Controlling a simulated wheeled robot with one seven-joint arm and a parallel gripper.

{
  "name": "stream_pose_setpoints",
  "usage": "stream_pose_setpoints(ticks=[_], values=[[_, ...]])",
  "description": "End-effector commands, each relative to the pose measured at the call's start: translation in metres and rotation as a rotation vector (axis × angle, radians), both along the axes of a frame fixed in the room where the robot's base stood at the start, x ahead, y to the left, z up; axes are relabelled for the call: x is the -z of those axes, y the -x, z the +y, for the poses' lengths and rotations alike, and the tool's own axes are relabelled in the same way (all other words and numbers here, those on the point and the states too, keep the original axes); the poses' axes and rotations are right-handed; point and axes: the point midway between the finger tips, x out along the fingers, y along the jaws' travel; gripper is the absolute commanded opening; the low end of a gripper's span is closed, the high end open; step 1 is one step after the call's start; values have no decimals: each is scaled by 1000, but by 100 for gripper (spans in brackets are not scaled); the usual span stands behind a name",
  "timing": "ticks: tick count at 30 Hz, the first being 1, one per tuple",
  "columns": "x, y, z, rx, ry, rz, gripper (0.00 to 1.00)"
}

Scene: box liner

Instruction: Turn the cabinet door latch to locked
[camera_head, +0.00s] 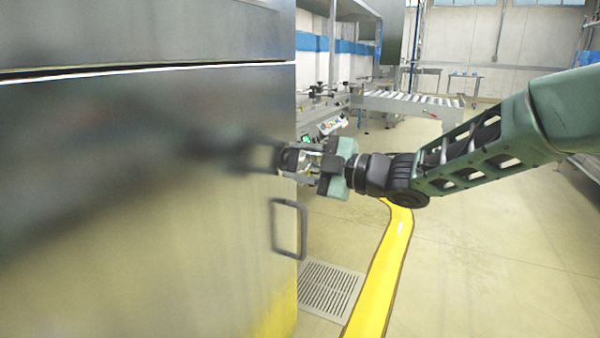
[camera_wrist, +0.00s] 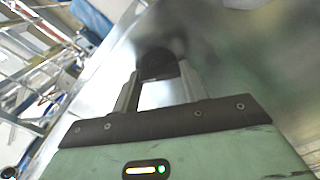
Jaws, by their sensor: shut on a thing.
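The cabinet door (camera_head: 140,190) is a large shiny metal panel filling the left of the head view. The latch (camera_head: 290,159) is a small dark knob near the door's right edge, above the handle, and mostly hidden by my gripper (camera_head: 292,163). My gripper is shut on the latch, coming at the door from the right. In the wrist view the dark, rounded latch (camera_wrist: 157,65) sits between the two fingers of my gripper (camera_wrist: 158,77). I cannot tell which way the latch is turned.
A rectangular grey pull handle (camera_head: 288,229) stands out from the door just below my gripper. A floor grate (camera_head: 330,288) and a yellow floor line (camera_head: 385,270) lie to the right. A roller conveyor (camera_head: 408,103) stands farther back. The floor on the right is open.

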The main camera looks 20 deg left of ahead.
Motion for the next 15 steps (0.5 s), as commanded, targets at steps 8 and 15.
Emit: stream_pose_setpoints(ticks=[8, 15], values=[[5, 1, 0, 0, 20, -249, 21], [5, 1, 1, -1, 33, -415, 21]])
